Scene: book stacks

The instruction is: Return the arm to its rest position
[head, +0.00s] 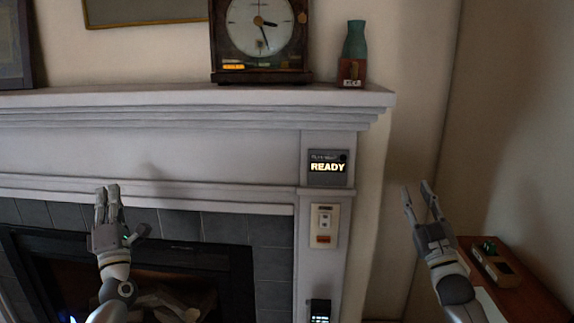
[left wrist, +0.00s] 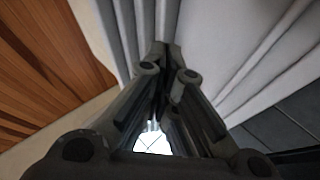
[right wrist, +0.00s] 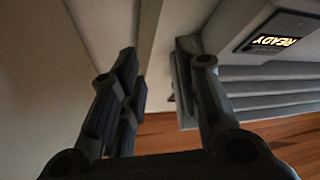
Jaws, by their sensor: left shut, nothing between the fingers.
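My left gripper (head: 108,188) is raised in front of the fireplace, at the left of the head view. Its fingers point up and are shut with nothing between them. They also meet in the left wrist view (left wrist: 161,50). My right gripper (head: 418,188) is raised at the right of the head view, in front of the wall beside the mantel. Its fingers stand apart in the right wrist view (right wrist: 158,70), with nothing between them. Both grippers appear clear of the things around them.
The mantel (head: 150,98) carries a clock (head: 262,65) and a teal-necked vase (head: 355,45). A lit READY panel (head: 328,168) and a switch plate (head: 325,224) are on the fireplace's right pillar. A wooden cabinet (head: 530,300) with a small device (head: 497,265) stands at lower right.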

